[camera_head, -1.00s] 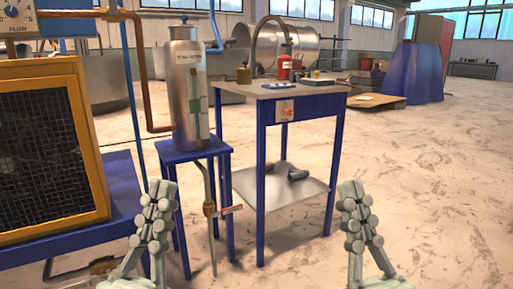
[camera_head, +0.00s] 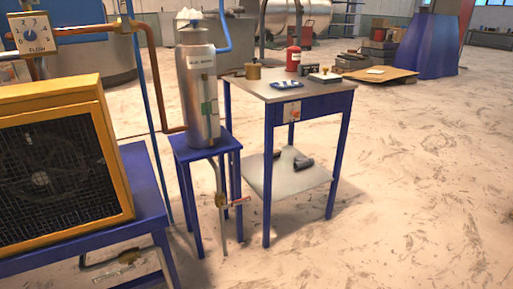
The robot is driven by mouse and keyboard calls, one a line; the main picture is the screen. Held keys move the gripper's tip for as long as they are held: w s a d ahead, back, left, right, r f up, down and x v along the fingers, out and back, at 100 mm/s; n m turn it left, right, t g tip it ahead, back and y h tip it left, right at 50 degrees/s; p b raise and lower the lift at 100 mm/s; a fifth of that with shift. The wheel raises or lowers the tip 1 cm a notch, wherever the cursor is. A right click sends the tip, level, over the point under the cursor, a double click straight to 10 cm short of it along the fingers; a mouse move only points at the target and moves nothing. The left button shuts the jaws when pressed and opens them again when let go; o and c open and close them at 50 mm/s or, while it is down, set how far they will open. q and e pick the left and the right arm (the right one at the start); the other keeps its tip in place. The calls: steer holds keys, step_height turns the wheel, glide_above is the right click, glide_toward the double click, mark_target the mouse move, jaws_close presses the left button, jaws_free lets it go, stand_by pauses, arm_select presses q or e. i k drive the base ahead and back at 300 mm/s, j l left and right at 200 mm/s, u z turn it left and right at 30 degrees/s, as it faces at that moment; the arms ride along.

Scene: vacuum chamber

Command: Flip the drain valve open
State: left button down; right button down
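A brass valve body (camera_head: 221,200) sits on the thin vertical pipe below the steel tank (camera_head: 199,95), beside the blue stand. Its red lever (camera_head: 240,201) points sideways to the right, across the pipe. I take this for the drain valve; no readable label confirms it. The pipe runs down to near the floor. Neither of my grippers is in the head view now, so nothing of mine shows near the valve.
The tank stands on a small blue stand (camera_head: 206,146). A blue-legged bench (camera_head: 298,90) with a lower shelf stands close on the right. An orange-framed fan unit (camera_head: 128,140) on a blue table fills the left. Open floor (camera_head: 420,210) lies at the right and front.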

mark_target(242, 200)
steer(key=i+l, duration=0.25)
steer(key=l, duration=0.2)
steer(key=i+l+z, duration=0.1)
steer(key=i+l, duration=0.2)
steer(key=l, duration=0.15)
steer(key=i+l, duration=0.3)
steer(key=l, duration=0.15)
